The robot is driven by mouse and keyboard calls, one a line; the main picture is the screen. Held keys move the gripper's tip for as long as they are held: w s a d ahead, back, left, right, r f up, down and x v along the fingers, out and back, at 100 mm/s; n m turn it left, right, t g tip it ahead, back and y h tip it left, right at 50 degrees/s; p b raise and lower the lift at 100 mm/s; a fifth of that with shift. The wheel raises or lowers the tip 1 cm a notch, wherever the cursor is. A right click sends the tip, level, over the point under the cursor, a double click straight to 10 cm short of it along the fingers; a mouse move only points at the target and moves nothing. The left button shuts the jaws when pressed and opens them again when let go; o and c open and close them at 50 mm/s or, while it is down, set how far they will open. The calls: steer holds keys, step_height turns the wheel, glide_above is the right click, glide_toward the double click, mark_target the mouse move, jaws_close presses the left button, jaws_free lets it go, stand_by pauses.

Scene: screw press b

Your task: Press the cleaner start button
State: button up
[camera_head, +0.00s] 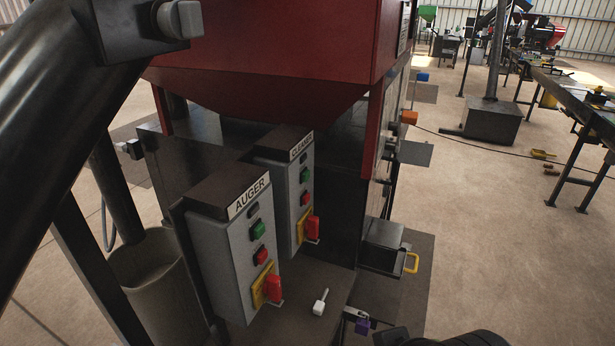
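The cleaner control box (292,190) is a grey panel with a dark top, mounted on the machine behind and right of the auger box. Its label (301,147) is partly cut off from view and reads roughly "CLEANE". A green button (305,175) sits on the upper part of its face, above a red button (305,198). A red switch handle on a yellow plate (311,228) is below them. No gripper fingers show. A dark rounded shape at the bottom edge may be part of my arm.
The auger box (229,250) stands nearer, with its own green button (258,230), red button (261,255) and red switch (272,288). A red hopper (270,60) overhangs both boxes. A small white handle (320,302) is below. Open floor lies right.

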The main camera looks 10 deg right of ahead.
jaws_close()
stand_by(0.5)
stand_by(1.2)
